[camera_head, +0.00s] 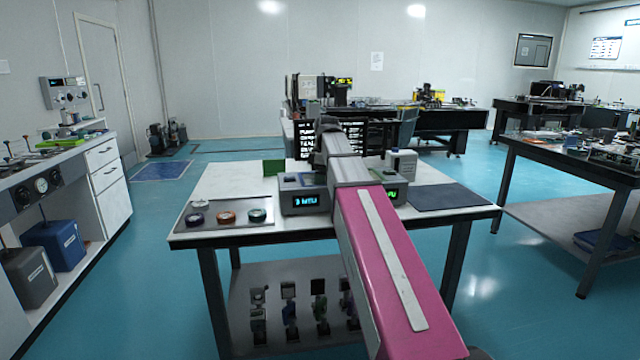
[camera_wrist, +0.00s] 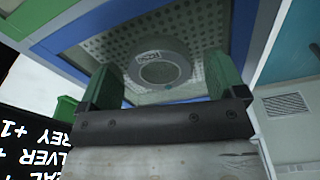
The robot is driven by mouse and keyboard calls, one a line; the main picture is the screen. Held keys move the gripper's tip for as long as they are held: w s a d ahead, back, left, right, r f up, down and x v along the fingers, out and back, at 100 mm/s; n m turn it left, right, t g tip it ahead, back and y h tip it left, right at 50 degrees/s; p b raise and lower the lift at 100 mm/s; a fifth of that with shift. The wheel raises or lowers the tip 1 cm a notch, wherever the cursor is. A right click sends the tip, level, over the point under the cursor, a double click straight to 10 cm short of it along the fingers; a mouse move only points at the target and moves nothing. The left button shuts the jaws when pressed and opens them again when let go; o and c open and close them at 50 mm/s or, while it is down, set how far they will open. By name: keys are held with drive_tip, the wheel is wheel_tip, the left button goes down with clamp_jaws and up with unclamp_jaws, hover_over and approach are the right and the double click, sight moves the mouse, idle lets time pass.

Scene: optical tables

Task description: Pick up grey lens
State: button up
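In the wrist view, a grey ring-shaped lens (camera_wrist: 161,68) with lettering on its rim shows against a perforated grey panel with a blue border. My gripper (camera_wrist: 163,70) has two green fingers standing apart, one on either side of the lens. A narrow gap seems to show between the lens and each finger; I see no clear contact. In the head view my pink arm reaches over the white-topped table (camera_head: 232,180), and my fingers and the grey lens are hidden there.
A tray (camera_head: 222,227) on the table holds a purple lens (camera_head: 195,219), an orange lens (camera_head: 226,217) and a teal lens (camera_head: 258,215). A grey instrument (camera_head: 303,199) with lit displays stands under my arm. A dark mat (camera_head: 447,197) lies clear at right.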

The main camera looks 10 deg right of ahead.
drive_tip(key=c, duration=0.9)
drive_tip(key=shift+c, duration=0.2)
